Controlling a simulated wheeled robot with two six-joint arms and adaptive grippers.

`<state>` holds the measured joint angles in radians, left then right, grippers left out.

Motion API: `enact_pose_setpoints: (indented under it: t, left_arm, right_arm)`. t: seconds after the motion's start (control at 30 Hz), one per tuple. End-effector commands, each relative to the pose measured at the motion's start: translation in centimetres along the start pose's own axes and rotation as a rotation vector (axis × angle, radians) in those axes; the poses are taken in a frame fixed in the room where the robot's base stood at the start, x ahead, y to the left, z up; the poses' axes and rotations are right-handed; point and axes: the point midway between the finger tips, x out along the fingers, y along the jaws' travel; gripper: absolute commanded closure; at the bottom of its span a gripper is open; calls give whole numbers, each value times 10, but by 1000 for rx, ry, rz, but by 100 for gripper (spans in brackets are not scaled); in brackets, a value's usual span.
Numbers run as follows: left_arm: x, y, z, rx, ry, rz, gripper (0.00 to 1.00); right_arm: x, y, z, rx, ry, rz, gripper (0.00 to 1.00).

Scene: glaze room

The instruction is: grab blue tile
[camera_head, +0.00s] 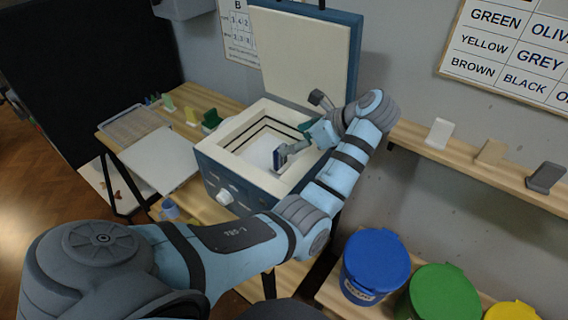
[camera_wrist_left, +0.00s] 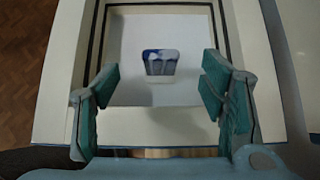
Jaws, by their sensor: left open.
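The blue tile (camera_wrist_left: 161,64) is inside the open kiln (camera_wrist_left: 53,110). In the left wrist view it shows dark blue on top and paler, streaked blue-grey below, over the pale kiln floor. In the head view a small dark blue piece, likely this tile (camera_head: 277,160), shows beside my left gripper (camera_head: 305,130). My left gripper is open, with its teal-padded fingers (camera_wrist_left: 162,95) wide apart and nothing between them. The tile appears beyond the fingertips, roughly centred between them. My right gripper is not in view.
The kiln's raised lid (camera_head: 300,50) stands behind the opening, and its thick walls surround the tile. Several small coloured tiles stand on the wooden table (camera_head: 228,103) to the left. A wall shelf (camera_head: 465,164) and lidded buckets (camera_head: 376,258) are on the right.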

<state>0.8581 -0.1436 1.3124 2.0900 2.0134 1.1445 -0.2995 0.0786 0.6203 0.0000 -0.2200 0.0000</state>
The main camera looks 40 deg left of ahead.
Motion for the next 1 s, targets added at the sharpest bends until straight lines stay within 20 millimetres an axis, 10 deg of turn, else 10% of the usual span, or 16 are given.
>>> enact_pose_setpoints:
  t: [0.27,0.67,1.0]
  left_arm:
    - [48,0,-8,2,-2,2,35]
    - [78,-3,-8,2,0,-3,35]
    - [78,-3,-9,3,-1,-3,88]
  right_arm:
    - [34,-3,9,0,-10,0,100]
    - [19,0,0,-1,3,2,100]
    - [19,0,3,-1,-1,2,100]
